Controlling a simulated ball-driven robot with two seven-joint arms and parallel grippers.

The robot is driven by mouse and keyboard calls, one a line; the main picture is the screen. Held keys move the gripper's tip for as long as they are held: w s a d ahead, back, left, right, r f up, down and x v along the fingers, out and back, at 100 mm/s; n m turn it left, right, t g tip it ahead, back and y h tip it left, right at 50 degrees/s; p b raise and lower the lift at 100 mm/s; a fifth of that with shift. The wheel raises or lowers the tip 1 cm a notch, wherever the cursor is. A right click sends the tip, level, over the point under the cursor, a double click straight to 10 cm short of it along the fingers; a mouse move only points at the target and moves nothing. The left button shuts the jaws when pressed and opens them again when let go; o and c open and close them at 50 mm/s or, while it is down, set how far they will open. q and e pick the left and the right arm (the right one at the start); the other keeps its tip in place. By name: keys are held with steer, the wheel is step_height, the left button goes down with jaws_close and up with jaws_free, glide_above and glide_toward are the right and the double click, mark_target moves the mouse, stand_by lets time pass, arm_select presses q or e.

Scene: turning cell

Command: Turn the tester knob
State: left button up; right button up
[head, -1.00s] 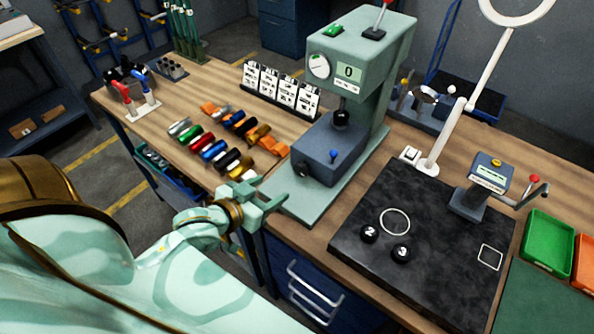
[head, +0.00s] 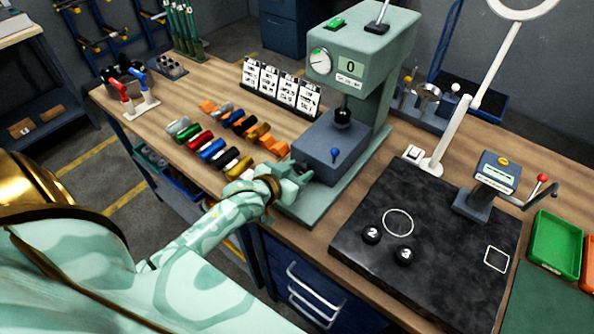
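The green bench tester (head: 392,55) stands at the back middle of the bench, with a round white dial (head: 320,62) and a display reading 0. A dark round plunger (head: 343,116) sits above its blue-grey block (head: 325,143). A small blue-tipped lever (head: 335,154) is on the block. My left gripper (head: 301,174) is at the block's lower left front corner, where its fingers cover the dark side knob. I cannot tell whether the fingers touch or grip the knob. My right gripper is not in view.
Several coloured cylinders (head: 212,150) lie left of the tester, with a row of white cards (head: 281,88) behind.

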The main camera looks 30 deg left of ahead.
arm_select(q)
steer(key=c, duration=0.4)
steer(key=m+y+p, duration=0.1)
steer(key=p, duration=0.2)
steer(key=shift+d+r, duration=0.1)
steer(key=shift+r, duration=0.2)
steer(key=shift+f+m+p, duration=0.15)
steer(key=shift+m+p, duration=0.15)
steer(key=shift+p, duration=0.05)
steer(key=shift+f+m+y, duration=0.15)
steer(key=shift+m+y, duration=0.15)
steer(key=o, duration=1)
steer(key=shift+c, duration=0.2)
